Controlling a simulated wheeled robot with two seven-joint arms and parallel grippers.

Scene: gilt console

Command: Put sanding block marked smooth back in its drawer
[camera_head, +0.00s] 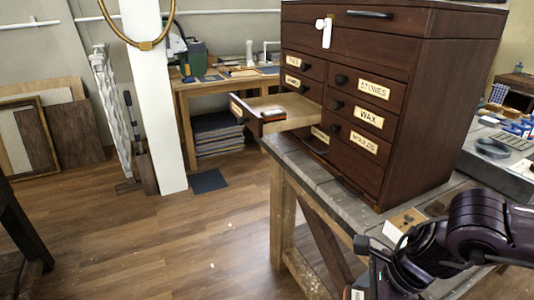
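A dark wooden chest of drawers (440,110) stands on a workbench. One left-column drawer (297,103) is pulled out, showing its pale inside; the label on its front is unreadable. A small dark block with a reddish band (272,115) is at the drawer's front end; its marking is unreadable. My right gripper (362,268) hangs at the bottom right, in front of the bench. A small piece with a pale, orange-edged label (356,293) shows below it, cut off by the frame; I cannot tell whether it is gripped. My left gripper is not in view.
Closed right-column drawers read STONES (374,89) and WAX (369,117). A pale block with dark holes (405,219) lies on the bench beside my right arm. A white post (155,100) stands at the left. The wooden floor (160,240) before the bench is mostly clear.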

